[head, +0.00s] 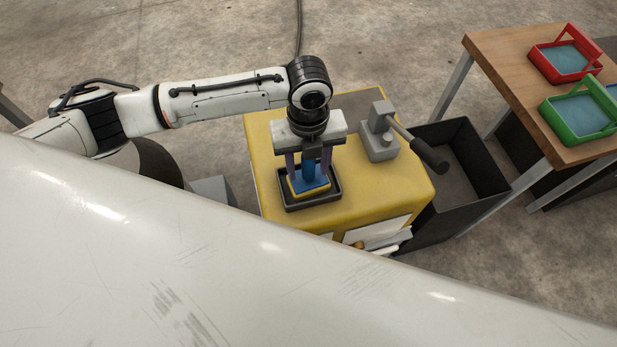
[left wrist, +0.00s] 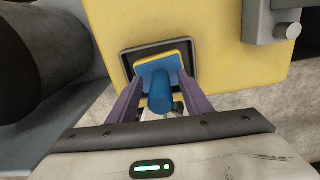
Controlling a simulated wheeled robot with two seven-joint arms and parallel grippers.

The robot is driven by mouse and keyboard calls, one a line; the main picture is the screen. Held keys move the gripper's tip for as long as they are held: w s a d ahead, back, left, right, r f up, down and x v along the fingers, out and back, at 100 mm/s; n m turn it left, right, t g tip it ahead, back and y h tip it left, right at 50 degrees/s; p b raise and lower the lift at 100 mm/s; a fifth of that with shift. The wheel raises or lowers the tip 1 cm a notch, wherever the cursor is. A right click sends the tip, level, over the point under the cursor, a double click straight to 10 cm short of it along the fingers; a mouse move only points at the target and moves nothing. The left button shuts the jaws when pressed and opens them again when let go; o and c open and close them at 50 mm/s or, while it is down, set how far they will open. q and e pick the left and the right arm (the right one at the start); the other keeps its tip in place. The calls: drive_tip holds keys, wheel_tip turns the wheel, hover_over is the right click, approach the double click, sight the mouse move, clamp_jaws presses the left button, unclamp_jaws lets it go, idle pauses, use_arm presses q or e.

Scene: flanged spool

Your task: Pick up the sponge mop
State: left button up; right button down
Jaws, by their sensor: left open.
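The sponge mop (head: 309,178) has a blue upright handle, a blue plate and a yellow sponge edge. It stands in a shallow dark tray (head: 327,199) on the yellow cabinet. In the left wrist view the mop's round blue handle (left wrist: 160,92) points up at the camera. My left gripper (head: 308,177) is above the tray, pointing down. Its purple fingers stand on either side of the handle, with gaps visible in the left wrist view (left wrist: 158,94). The jaws are open. My right gripper is in neither view.
The yellow cabinet (head: 390,185) also bears a grey lever device (head: 380,140) right of the tray. A dark open bin (head: 455,165) stands beside the cabinet. A wooden table (head: 510,85) with red (head: 565,55) and green (head: 580,112) handled trays is at the right. My white body fills the foreground.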

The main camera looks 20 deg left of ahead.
use_arm(q)
drive_tip(key=shift+f, duration=0.75)
clamp_jaws()
drive_tip(key=shift+r, duration=0.2)
wheel_tip(320, 180, up, 10)
drive_tip(key=shift+f+p, duration=0.1)
drive_tip(key=shift+p, duration=0.2)
drive_tip(key=c, duration=0.9)
unclamp_jaws()
drive_tip(key=shift+f, duration=0.1)
drive_tip(key=shift+c, duration=0.7)
